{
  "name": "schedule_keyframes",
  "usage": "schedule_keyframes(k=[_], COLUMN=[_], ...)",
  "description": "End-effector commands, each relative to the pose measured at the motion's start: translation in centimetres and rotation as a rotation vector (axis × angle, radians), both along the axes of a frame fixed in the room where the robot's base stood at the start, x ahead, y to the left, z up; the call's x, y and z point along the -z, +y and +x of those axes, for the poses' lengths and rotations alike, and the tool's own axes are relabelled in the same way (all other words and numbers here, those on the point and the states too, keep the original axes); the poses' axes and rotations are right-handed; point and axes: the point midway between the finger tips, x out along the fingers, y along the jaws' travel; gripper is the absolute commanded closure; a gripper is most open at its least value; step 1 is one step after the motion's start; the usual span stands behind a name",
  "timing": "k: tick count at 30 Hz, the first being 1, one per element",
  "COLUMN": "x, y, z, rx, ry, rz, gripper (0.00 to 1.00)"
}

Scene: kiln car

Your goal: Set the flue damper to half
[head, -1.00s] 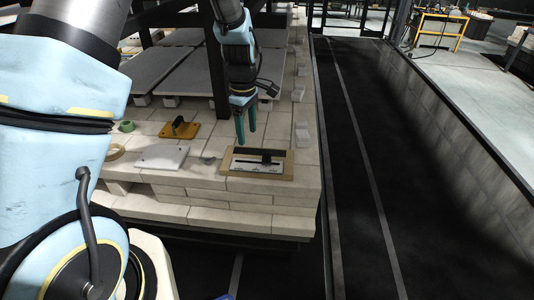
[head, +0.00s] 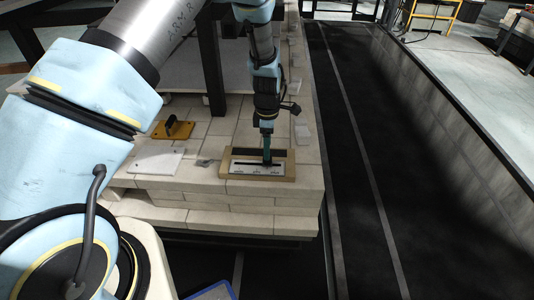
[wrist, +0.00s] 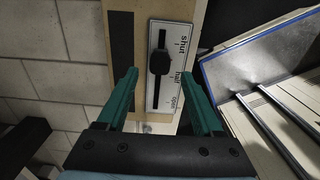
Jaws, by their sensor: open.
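The flue damper is a white plate (wrist: 155,100) with a dark slot, mounted on a tan board (wrist: 180,10). The plate reads shut, half and open along one side. Its black slider knob (wrist: 160,62) sits between the shut and half marks. In the head view the plate (head: 250,168) lies near the front corner of the brick deck. My gripper (wrist: 160,76) is open, its two green fingers spread to either side of the plate, with the knob between and slightly beyond the tips. In the head view my gripper (head: 267,158) points down over the plate and hides the knob.
An orange plate with a handle (head: 173,130) and a white plate (head: 157,162) lie left of the damper. A dark upright post (head: 212,70) stands behind. A blue-edged panel (wrist: 265,60) is at right in the wrist view. Dark floor lies right of the deck.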

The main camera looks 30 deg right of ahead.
Motion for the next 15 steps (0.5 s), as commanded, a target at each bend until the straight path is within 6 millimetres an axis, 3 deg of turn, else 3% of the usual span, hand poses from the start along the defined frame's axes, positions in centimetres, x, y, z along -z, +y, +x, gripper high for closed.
schedule_keyframes(k=[6, 15], x=[3.2, 4.5], y=[0.0, 0.0], z=[0.0, 0.0], rx=[0.002, 0.001], ry=[0.002, -0.001], rz=[0.001, -0.002], gripper=[0.32, 0.32])
